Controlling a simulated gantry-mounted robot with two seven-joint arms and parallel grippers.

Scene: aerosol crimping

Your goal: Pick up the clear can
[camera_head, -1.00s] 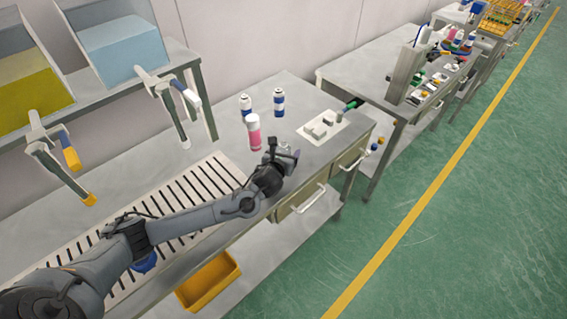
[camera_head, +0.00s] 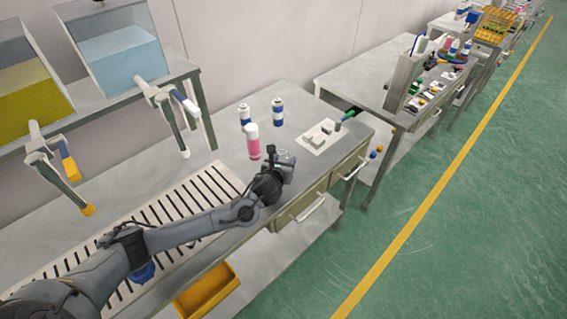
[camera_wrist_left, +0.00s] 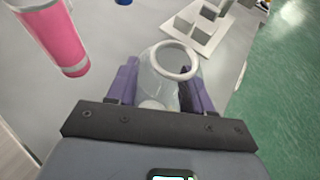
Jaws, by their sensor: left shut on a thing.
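The clear can (camera_wrist_left: 158,84) is a transparent cylinder with a pale ring at its top. In the left wrist view it stands between the purple fingers of my left gripper (camera_wrist_left: 165,88), which is shut on it. In the head view my left gripper (camera_head: 284,168) is at the front part of the bench, beside the pink can; the clear can (camera_head: 285,157) is small and hard to make out there. I cannot tell whether its base touches the bench. My right gripper is not in view.
A pink can with a white top (camera_head: 253,143) stands just left of my gripper; it also shows in the left wrist view (camera_wrist_left: 52,35). Two blue-and-white cans (camera_head: 278,113) stand behind. A white plate with grey blocks (camera_head: 318,138) lies to the right. A slotted rack (camera_head: 165,215) covers the left.

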